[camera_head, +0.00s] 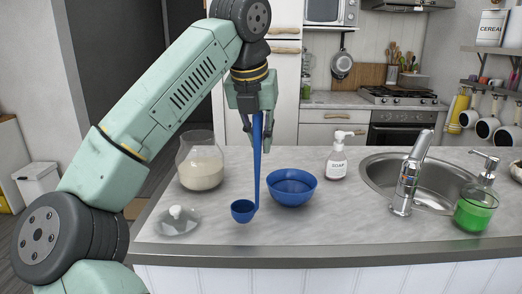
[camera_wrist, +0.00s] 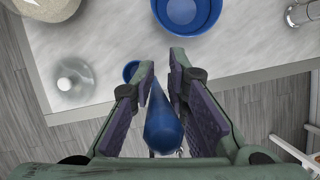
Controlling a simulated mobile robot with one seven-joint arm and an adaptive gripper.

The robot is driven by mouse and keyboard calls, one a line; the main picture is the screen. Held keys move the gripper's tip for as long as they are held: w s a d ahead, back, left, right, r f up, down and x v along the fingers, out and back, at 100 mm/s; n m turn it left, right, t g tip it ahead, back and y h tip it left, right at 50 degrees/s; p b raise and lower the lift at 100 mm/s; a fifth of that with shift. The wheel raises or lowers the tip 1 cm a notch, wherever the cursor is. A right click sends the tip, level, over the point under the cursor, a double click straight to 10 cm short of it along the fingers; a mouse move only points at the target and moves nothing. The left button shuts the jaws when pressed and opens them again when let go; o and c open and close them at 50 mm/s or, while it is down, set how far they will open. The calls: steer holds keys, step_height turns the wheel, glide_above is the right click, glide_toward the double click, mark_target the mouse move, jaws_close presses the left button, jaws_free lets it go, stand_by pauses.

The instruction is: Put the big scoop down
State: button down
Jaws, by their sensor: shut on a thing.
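The big scoop (camera_head: 257,175) is blue, with a long handle and a small round cup at its lower end. My gripper (camera_head: 257,122) is shut on the upper part of the handle, and the scoop hangs nearly upright. The cup is at or just above the counter; I cannot tell whether it touches. In the wrist view the scoop (camera_wrist: 163,128) runs between the fingers (camera_wrist: 162,75), its cup partly hidden by the left finger. A blue bowl (camera_head: 292,187) stands just right of the scoop, and it also shows in the wrist view (camera_wrist: 187,12).
On the counter (camera_head: 330,225) are a glass jar of pale powder (camera_head: 201,165), a glass lid (camera_head: 177,221) left of the scoop, and a soap bottle (camera_head: 338,158). A sink (camera_head: 380,174) with a tap (camera_head: 408,180) and green liquid soap (camera_head: 475,212) lie right. The front middle is clear.

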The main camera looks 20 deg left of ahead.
step_height(320, 180, down, 3)
steer(key=shift+r+b, duration=0.2)
steer(key=shift+b, duration=0.4)
steer(key=shift+f, duration=0.1)
steer(key=shift+f, duration=0.15)
steer(key=c, duration=1.5)
jaws_free()
steer(key=shift+c, duration=0.2)
